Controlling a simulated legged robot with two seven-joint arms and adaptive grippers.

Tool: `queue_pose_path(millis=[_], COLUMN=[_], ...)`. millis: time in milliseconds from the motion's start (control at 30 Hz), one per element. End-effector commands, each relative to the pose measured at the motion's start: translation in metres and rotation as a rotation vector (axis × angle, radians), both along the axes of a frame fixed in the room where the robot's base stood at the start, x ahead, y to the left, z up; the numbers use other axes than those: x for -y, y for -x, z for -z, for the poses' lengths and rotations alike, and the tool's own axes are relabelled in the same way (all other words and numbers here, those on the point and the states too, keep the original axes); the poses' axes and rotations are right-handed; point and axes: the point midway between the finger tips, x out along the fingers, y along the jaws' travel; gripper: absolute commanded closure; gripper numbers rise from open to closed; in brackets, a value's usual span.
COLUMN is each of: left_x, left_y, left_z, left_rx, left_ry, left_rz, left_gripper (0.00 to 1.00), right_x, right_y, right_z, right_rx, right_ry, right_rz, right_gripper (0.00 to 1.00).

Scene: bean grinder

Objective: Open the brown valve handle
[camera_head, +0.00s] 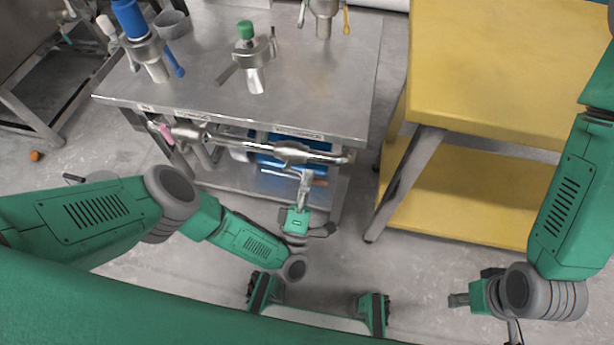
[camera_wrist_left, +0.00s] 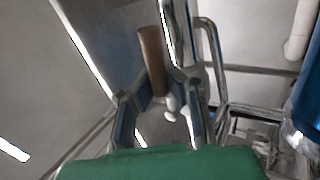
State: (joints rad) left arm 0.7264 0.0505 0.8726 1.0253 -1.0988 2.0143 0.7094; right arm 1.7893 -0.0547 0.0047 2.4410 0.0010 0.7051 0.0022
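The brown valve handle (camera_wrist_left: 152,60) shows in the left wrist view as a brown cylindrical grip, tilted slightly, with its near end between my left fingers. My left gripper (camera_wrist_left: 160,100) has its two fingers spread, one on each side of that end, with a gap visible. I cannot tell whether a finger touches it. In the head view my left gripper (camera_head: 306,178) is just under the metal pipe (camera_head: 235,141) at the front of the steel table, and the handle is hard to make out there. My right gripper (camera_head: 458,300) is low at the right, away from the pipe; its fingers are too small to read.
The steel table (camera_head: 325,85) holds a blue-topped grinder (camera_head: 130,18), a green-topped valve (camera_head: 245,30) and a grey cup (camera_head: 172,24). A pink handle (camera_head: 160,131) sits at the pipe's left end. A yellow bench (camera_head: 490,75) stands right. Bare floor lies in front.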

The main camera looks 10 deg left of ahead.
Motion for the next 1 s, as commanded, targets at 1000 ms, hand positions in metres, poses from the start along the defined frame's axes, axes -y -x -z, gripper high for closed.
queue_pose_path(millis=[1000], left_x=[0.0040], left_y=[0.0070], left_z=[-0.0024], left_rx=[-0.009], left_ry=[0.095], left_rz=[0.014], left_gripper=[0.67], right_x=[0.0000], right_y=[-0.0001], right_z=[0.0004], right_rx=[0.000], right_ry=[0.000], right_rz=[0.000], right_gripper=[0.67])
